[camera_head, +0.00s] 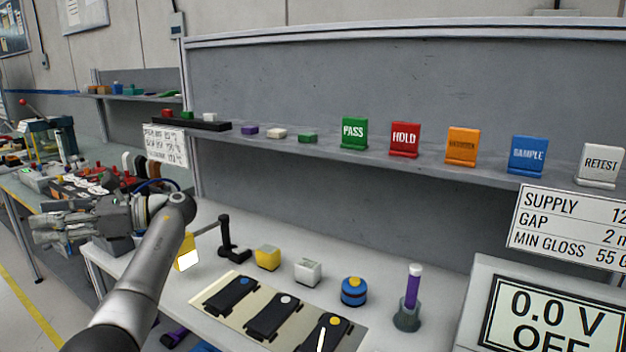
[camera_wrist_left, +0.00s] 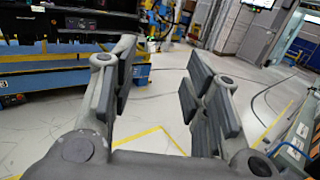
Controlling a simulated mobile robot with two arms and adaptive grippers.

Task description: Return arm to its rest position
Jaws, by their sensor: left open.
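My left arm comes in from the lower left of the head view and bends at a grey joint. My left gripper (camera_head: 50,222) points left, away from the white workbench (camera_head: 222,255), in front of the cluttered table further back. In the left wrist view the left gripper (camera_wrist_left: 158,88) shows its two padded fingers spread apart with nothing between them. Beyond them is the pale floor with yellow lines. My right gripper is in neither view.
A shelf (camera_head: 400,160) with coloured signs runs above. A meter display (camera_head: 556,318) stands at right.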

